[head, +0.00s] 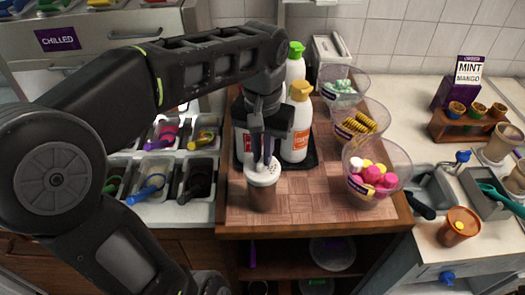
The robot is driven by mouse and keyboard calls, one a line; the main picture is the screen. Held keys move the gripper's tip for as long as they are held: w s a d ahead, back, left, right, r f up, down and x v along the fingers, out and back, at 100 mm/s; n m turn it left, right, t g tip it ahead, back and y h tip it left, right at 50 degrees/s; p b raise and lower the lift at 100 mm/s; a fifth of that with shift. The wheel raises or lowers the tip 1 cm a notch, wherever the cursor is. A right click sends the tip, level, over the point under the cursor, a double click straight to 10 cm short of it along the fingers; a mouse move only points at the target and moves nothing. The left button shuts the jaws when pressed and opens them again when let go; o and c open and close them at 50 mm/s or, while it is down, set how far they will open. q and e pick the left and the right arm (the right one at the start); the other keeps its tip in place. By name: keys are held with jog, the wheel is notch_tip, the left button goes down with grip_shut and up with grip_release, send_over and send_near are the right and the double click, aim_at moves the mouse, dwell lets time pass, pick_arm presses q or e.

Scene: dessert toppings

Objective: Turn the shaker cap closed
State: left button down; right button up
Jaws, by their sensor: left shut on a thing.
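The shaker (263,194) stands upright near the front left of the wooden board, with a brown body and a pale cap (262,172) on top. The cap has small dark marks. My left gripper (263,160) comes down from above and is shut on the cap. Its fingers hide the middle of the cap, so I cannot tell how far the cap is turned. My right gripper is not in view.
Bottles with green and orange tops (299,120) stand close behind the shaker. Clear bowls of toppings (372,180) line the board's right side. Small bins with coloured scoops (150,185) lie to the left. The board's front (310,210) is clear.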

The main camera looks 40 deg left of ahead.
pick_arm(q)
jog(key=shift+m, duration=1.9)
jog(key=c, duration=1.5)
grip_release()
jog(key=shift+r, duration=0.15)
jog(key=shift+r, duration=0.25)
notch_tip(320, 180, up, 2)
jog(key=shift+r, duration=0.25)
notch_tip(320, 180, up, 5)
jog(key=p, duration=0.5)
jog(key=shift+f, duration=0.2)
